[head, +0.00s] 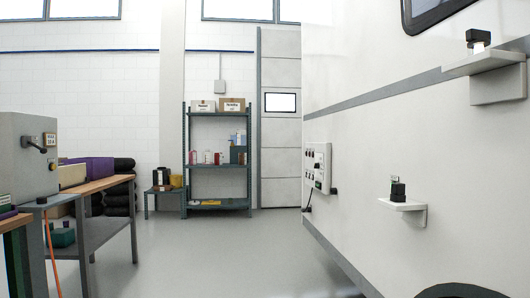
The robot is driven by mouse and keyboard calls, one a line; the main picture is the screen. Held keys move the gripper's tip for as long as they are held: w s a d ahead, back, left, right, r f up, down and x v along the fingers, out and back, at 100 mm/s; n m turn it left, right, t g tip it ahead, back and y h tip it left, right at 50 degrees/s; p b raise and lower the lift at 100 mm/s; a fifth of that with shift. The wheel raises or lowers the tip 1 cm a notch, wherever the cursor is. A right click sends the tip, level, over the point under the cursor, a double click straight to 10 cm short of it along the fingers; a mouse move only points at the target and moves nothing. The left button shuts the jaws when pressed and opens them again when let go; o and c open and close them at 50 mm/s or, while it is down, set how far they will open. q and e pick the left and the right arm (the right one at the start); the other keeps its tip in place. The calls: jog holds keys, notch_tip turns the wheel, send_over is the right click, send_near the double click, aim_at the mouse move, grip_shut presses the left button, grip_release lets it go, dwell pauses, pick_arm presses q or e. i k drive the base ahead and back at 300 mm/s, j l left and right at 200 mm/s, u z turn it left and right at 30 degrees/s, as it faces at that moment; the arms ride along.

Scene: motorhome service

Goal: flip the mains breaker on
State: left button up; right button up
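A pale service panel (318,168) with several small dark knobs or switches is on the white motorhome side (400,130), seen at a steep angle right of the middle. A grey box (25,155) with a dark handle and a small labelled control plate (50,139) stands at the left edge. I cannot tell which of these carries the mains breaker, nor the position of any switch. Neither of my grippers is in view.
Two small white shelves on the motorhome, upper (485,63) and lower (402,205), stick out with dark items on them. A workbench (100,185) stands left, with an orange cable hanging. A shelf rack (218,165) stands at the back. The floor (210,250) between is clear.

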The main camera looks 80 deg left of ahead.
aim_at(44, 150)
jog(key=u, duration=4.15)
